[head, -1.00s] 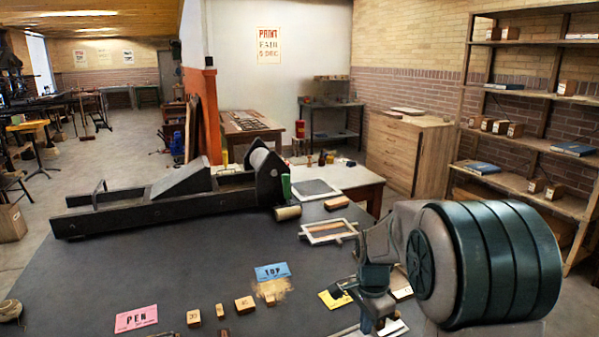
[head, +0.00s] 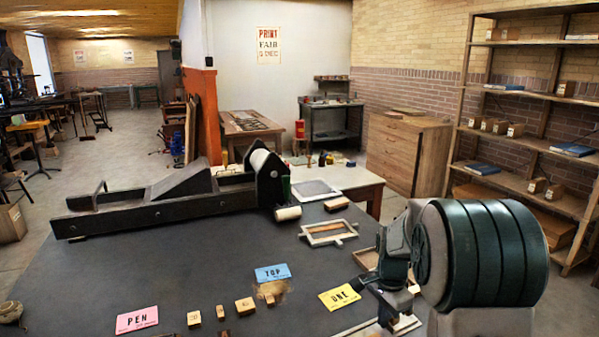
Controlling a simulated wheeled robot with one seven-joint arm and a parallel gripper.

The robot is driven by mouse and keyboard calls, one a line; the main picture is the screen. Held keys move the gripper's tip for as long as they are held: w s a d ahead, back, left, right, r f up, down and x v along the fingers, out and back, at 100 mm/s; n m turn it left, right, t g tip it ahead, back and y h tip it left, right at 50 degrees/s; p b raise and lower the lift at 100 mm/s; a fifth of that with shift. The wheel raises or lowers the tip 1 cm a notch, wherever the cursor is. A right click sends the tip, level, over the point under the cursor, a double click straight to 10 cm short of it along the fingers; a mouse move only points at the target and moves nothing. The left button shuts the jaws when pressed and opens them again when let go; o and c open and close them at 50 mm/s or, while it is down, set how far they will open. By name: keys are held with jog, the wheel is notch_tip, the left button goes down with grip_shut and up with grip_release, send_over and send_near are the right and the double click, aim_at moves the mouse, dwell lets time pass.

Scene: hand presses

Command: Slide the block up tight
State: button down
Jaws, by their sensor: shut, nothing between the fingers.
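Several small wooden letter blocks stand in a spaced slanting row at the front of the dark table. They include one at the left end (head: 194,319), a small one (head: 220,312), a larger one (head: 245,306) and one at the right end (head: 270,299) on a brown smudge. I cannot tell which block the task means. My gripper (head: 393,318) is at the front right, pointing down, right of the yellow ONE card (head: 340,297) and well right of the blocks. It is shut and empty. My arm hides part of the table there.
A pink PEN card (head: 137,319) and a blue TOP card (head: 272,273) lie near the blocks. A long black press (head: 150,208) crosses the table's back. A pale frame (head: 327,232) and a wooden tray (head: 366,259) lie right. The middle left of the table is clear.

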jog(key=shift+d, duration=0.1)
dwell(0.8)
jog(key=c, duration=1.2)
grip_release()
jog(key=shift+c, duration=0.2)
notch_tip(320, 180, up, 7)
jog(key=p, duration=0.5)
